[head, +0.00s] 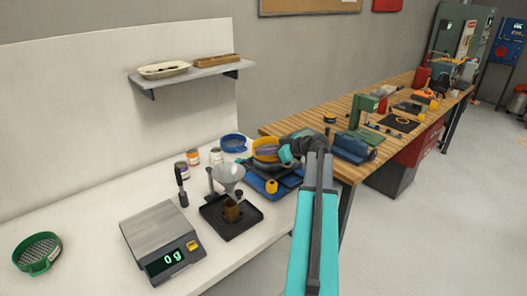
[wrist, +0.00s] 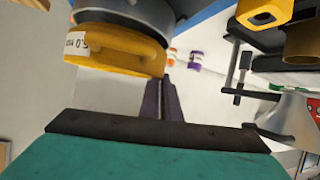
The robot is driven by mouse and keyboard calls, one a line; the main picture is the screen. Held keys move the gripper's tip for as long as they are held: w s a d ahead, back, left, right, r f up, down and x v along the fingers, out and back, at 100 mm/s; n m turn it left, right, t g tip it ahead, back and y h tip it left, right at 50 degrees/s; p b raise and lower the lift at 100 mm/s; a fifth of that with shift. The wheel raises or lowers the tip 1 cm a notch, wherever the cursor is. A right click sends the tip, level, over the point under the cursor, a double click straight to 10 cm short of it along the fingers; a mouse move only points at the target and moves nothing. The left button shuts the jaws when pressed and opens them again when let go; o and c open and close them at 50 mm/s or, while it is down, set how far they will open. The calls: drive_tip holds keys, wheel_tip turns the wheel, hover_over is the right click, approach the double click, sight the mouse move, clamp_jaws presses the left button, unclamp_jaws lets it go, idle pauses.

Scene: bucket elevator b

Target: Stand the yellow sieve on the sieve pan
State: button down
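The yellow sieve (head: 264,142) is at the blue equipment in the middle of the head view. In the wrist view, the yellow sieve (wrist: 115,50) is close up at upper left, with a white label on its side. A round grey part, which looks like the sieve pan (wrist: 130,15), lies against or very near it; I cannot tell whether a gap remains. My gripper (wrist: 163,80) has its dark fingers close together at the sieve's right edge and looks shut on its rim. The sieve partly hides one fingertip.
A blue sieve (head: 234,143) and small jars (head: 193,157) stand behind. A funnel on a stand (head: 227,175), a scale (head: 160,240) reading 0 g and a green sieve (head: 37,253) are to the left. A wooden workbench (head: 300,125) adjoins at the right.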

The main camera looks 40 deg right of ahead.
drive_tip(key=shift+f+b, duration=0.4)
drive_tip(key=shift+b, duration=0.2)
drive_tip(key=c, duration=2)
unclamp_jaws()
drive_tip(key=shift+r+p, duration=0.25)
drive_tip(key=shift+p, duration=0.05)
drive_tip(key=shift+r+p, duration=0.3)
drive_tip(key=shift+p, duration=0.15)
drive_tip(key=b+v, duration=0.3)
drive_tip(key=v, duration=0.9)
drive_tip(key=shift+f+b, duration=0.15)
drive_tip(key=shift+b, duration=0.15)
